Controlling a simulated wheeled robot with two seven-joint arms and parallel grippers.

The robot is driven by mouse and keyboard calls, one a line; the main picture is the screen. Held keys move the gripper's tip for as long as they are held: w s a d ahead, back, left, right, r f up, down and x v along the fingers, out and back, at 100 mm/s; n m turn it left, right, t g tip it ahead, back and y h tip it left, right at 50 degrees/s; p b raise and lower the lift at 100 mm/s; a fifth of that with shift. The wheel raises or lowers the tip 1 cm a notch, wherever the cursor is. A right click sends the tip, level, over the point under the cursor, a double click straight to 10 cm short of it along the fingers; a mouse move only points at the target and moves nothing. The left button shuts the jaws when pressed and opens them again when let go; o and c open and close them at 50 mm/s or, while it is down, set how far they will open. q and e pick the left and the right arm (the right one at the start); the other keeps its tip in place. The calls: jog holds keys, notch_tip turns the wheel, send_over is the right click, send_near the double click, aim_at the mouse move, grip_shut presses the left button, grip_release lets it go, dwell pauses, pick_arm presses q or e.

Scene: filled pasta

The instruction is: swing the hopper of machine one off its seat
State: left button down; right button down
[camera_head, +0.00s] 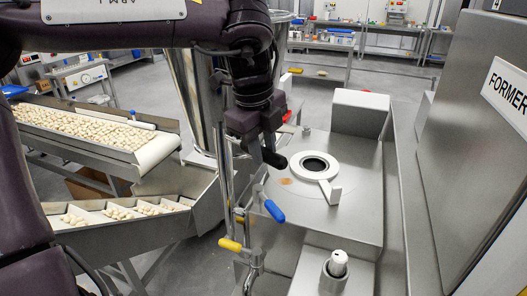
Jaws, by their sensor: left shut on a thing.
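The steel hopper (192,88) of the machine stands to the left of its seat, partly hidden behind my left arm. The seat, a white ring (314,166) around a dark hole, lies uncovered on the machine's flat steel top. My left gripper (262,148) points down just left of the ring. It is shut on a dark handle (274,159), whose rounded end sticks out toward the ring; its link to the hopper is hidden. My right gripper is not in view.
A blue-ended lever (274,211) and a yellow-ended lever (230,245) stand in front of the gripper. A white knob (338,262) is at the front. A conveyor (95,130) with pasta runs at left. A large steel cabinet marked FORMER (480,130) stands at right.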

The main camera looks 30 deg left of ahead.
pick_arm(q)
jog(key=shift+w, duration=0.4)
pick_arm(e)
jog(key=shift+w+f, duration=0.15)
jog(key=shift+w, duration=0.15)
pick_arm(q)
jog(key=shift+n, duration=0.3)
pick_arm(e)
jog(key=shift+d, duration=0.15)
pick_arm(q)
jog(key=c, duration=1.2)
grip_release()
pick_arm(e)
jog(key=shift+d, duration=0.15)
pick_arm(q)
jog(key=shift+o, duration=0.2)
jog(key=r, duration=0.2)
jog(key=s+r, duration=0.1)
jog(key=r, duration=0.4)
jog(key=shift+s+r, duration=0.25)
jog(key=shift+r, duration=0.1)
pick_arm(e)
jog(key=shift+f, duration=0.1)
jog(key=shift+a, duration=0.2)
pick_arm(q)
jog(key=shift+s+f, duration=0.1)
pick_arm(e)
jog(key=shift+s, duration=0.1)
